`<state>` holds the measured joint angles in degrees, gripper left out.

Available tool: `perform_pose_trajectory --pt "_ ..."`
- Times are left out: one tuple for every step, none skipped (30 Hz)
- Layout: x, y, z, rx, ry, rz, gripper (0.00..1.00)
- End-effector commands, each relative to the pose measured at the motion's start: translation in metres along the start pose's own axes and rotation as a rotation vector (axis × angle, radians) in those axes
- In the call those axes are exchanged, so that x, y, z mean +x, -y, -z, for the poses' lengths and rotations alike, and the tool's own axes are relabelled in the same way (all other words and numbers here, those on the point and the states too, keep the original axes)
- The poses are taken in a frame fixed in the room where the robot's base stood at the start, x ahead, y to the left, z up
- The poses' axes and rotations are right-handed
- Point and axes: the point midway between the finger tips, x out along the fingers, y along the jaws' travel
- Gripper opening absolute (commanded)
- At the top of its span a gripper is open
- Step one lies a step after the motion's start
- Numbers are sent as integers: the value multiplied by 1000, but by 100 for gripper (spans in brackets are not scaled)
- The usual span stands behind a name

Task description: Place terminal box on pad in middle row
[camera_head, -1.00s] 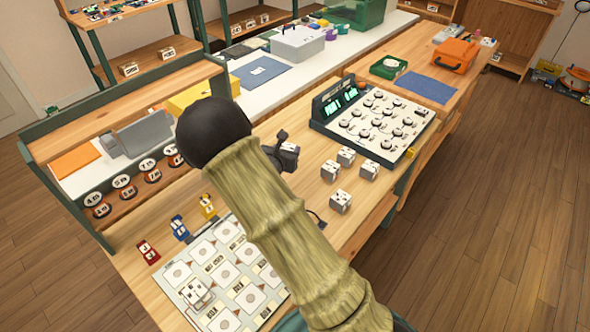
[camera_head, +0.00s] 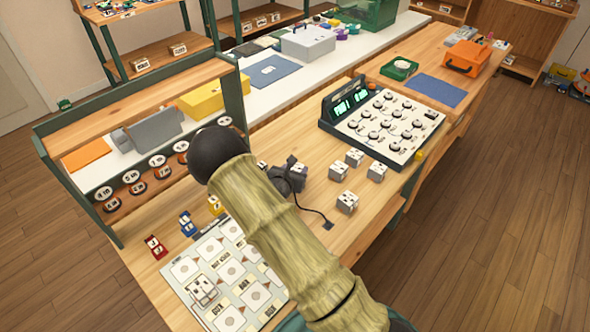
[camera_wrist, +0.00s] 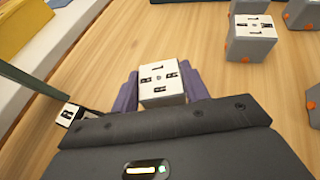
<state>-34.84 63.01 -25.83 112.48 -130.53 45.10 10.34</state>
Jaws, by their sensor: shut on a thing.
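A grey terminal box with a white, black-marked top (camera_wrist: 161,84) is between the purple fingers of my gripper (camera_wrist: 163,90) in the wrist view. My gripper (camera_head: 289,180) is shut on it. In the head view the gripper is over the wooden bench, left of the loose boxes, and my arm hides part of it. The pale pad board (camera_head: 185,268) lies at the bench's near left, with square pads in rows. My arm covers its right part. One terminal box (camera_head: 202,290) stands on a pad at its left-front side.
Red (camera_head: 155,247) and blue (camera_head: 187,224) blocks stand behind the board. A shelf unit (camera_head: 130,100) edges the bench's left.

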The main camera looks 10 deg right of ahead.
Motion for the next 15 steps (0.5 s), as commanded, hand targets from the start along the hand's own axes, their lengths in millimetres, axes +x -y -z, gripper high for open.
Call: perform_pose_trajectory --pt "1 0 2 0 1 0 21" --pt "1 0 2 1 2 -1 21" --pt "2 0 2 2 2 -1 21" --pt "1 0 2 2 2 -1 21" --pt "1 0 2 2 2 -1 21" --pt "1 0 2 2 2 -1 21" --pt "1 0 2 2 2 -1 21" --pt "1 0 2 2 2 -1 21" --pt "2 0 3 2 2 -1 21" --pt "2 0 4 2 2 0 21" --pt "2 0 5 2 2 0 21" --pt "3 0 6 2 2 0 21" --pt "3 0 6 2 2 0 21" --pt "3 0 5 2 1 0 51" --pt "2 0 5 1 1 0 59"
